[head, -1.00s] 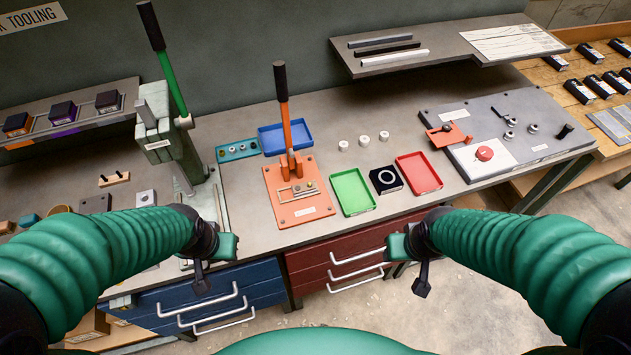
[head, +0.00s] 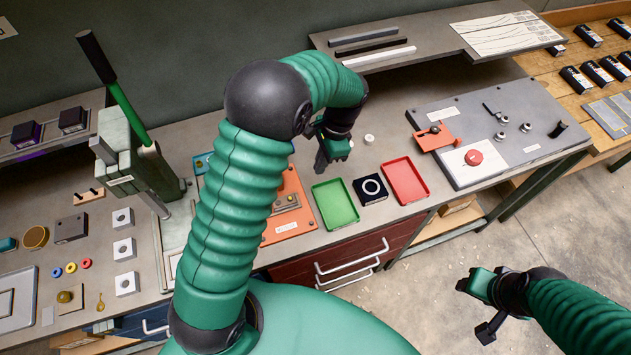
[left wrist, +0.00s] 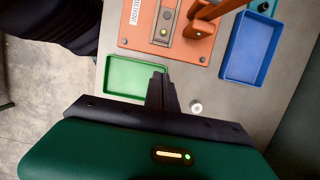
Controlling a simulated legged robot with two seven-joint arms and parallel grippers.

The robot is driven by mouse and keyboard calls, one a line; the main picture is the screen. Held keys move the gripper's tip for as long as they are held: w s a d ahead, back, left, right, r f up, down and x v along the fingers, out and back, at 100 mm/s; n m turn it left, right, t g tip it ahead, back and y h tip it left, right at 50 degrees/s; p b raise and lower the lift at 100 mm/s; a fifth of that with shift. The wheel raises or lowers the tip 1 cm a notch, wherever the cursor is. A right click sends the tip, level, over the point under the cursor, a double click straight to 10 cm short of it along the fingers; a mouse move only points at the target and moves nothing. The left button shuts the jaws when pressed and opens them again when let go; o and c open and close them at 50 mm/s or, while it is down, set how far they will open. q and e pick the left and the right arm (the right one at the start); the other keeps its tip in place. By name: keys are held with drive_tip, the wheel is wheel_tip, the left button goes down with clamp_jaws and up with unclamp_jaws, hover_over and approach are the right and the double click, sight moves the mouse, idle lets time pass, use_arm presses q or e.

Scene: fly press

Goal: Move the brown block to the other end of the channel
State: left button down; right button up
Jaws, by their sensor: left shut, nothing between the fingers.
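My left gripper (head: 321,163) is shut and empty, above the bench behind the green tray. In the left wrist view its dark fingers (left wrist: 162,88) are together beside that tray. An orange plate (left wrist: 135,33) there carries a narrow channel-like fixture (left wrist: 166,24) with small round parts; I cannot make out a brown block in it. In the head view my left arm partly hides this plate (head: 285,228). A dark brownish block (head: 71,228) sits on the bench at the left; I cannot tell if it is the task's block. My right gripper (head: 466,284) is off the bench's front, its jaws unclear.
The blue tray (left wrist: 249,48) is beside the orange plate. A green press (head: 135,160) stands left. A shelf (head: 375,62) overhangs the back.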

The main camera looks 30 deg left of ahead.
use_arm(q)
drive_tip(key=p, duration=0.2)
hover_over(296, 197)
drive_tip(key=w+d, duration=0.3)
drive_tip(key=d, duration=0.1)
wheel_tip(296, 197, down, 8)
drive_tip(key=shift+w+a+r, duration=0.1)
drive_tip(key=shift+w, duration=0.05)
drive_tip(key=s+a, duration=0.1)
drive_tip(key=s+a+f+p, duration=0.1)
drive_tip(key=s+a, duration=0.1)
drive_tip(key=shift+p, duration=0.3)
drive_tip(key=shift+s, duration=0.2)
drive_tip(key=shift+w+f, duration=0.1)
drive_tip(key=shift+w, duration=0.05)
